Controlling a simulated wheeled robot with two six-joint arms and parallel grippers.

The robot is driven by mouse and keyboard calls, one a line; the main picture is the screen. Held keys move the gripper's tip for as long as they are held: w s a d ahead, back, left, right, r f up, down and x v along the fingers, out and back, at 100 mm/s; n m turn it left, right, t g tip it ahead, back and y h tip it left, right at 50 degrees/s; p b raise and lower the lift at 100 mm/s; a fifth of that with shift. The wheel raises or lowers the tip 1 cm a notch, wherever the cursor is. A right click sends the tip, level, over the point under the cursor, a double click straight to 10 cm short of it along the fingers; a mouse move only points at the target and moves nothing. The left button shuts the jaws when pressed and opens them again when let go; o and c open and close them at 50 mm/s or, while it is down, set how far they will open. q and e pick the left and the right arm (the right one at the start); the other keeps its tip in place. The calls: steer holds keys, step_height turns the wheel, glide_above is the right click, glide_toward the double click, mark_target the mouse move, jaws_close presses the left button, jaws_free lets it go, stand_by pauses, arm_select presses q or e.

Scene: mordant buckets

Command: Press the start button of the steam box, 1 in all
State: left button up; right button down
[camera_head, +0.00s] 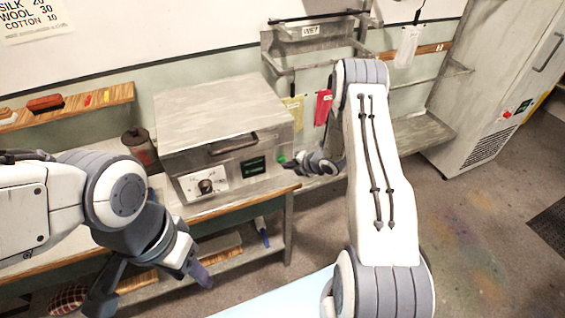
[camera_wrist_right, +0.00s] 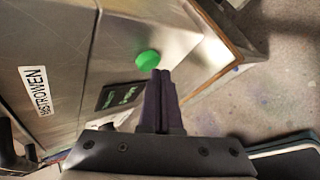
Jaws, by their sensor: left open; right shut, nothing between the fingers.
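The steam box (camera_head: 215,125) is a grey metal box on a bench in the head view, with a handle, a knob and a dark display (camera_head: 252,167) on its front. Its round green start button (camera_head: 281,156) is at the right end of the front, and shows large in the right wrist view (camera_wrist_right: 148,60). My right gripper (camera_head: 289,164) is shut and empty, its fingertips (camera_wrist_right: 160,76) just beside the button. I cannot tell whether they touch it. My left gripper (camera_head: 150,290) is open and empty, low at the front left, away from the box.
A dark canister (camera_head: 140,148) stands left of the box. A wall rack (camera_head: 310,50) with hanging yellow and red swatches is behind my right arm. A tall white cabinet (camera_head: 495,90) stands at the right.

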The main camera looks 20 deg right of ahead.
steer(key=shift+w+b, duration=0.3)
steer(key=shift+w, duration=0.2)
stand_by(0.5)
steer(key=shift+s, duration=0.1)
stand_by(0.3)
steer(key=shift+s, duration=0.8)
steer(key=shift+s+b, duration=0.7)
steer(key=shift+s, duration=1.8)
